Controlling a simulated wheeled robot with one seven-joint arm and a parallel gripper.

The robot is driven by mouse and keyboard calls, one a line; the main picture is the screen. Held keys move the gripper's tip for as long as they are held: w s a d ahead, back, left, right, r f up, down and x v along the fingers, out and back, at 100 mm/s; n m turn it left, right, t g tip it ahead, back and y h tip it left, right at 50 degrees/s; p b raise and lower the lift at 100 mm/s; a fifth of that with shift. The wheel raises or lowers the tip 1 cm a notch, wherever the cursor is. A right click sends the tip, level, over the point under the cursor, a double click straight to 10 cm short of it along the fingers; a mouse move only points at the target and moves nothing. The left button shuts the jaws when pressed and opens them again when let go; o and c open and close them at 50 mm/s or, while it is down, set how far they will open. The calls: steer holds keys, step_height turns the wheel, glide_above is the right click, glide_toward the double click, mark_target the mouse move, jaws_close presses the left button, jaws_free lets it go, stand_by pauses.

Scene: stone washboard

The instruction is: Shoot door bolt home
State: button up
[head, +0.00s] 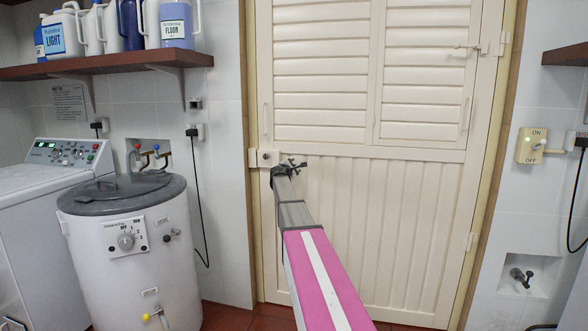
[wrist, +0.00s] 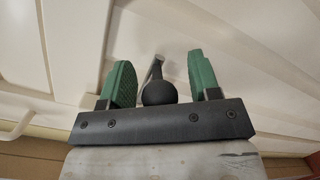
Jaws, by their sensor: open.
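The cream door (head: 400,200) is in front of me in the head view, its upper part louvred and its lower part ribbed. A bolt fitting (head: 266,157) sits at the door's left edge, at mid height. My gripper (head: 290,168) is at the door just right of this fitting, and hides part of what is there. In the wrist view my gripper (wrist: 159,66) has its two green fingers apart. A dark round knob (wrist: 158,92) on a thin stem shows between them, with a gap on each side.
A second latch (head: 470,47) is at the door's upper right. A white drum washer (head: 130,255) and a washing machine (head: 40,200) stand at left, under a shelf (head: 110,65) of bottles. A switch box (head: 532,146) and a shelf (head: 566,55) are at right.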

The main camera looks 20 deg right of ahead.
jaws_close()
stand_by(0.4)
steer(key=shift+w+a, duration=0.75)
steer(key=shift+a, duration=0.25)
steer(key=shift+w+a, duration=0.75)
steer(key=shift+a, duration=0.2)
jaws_free()
steer(key=shift+w+a+f, duration=0.1)
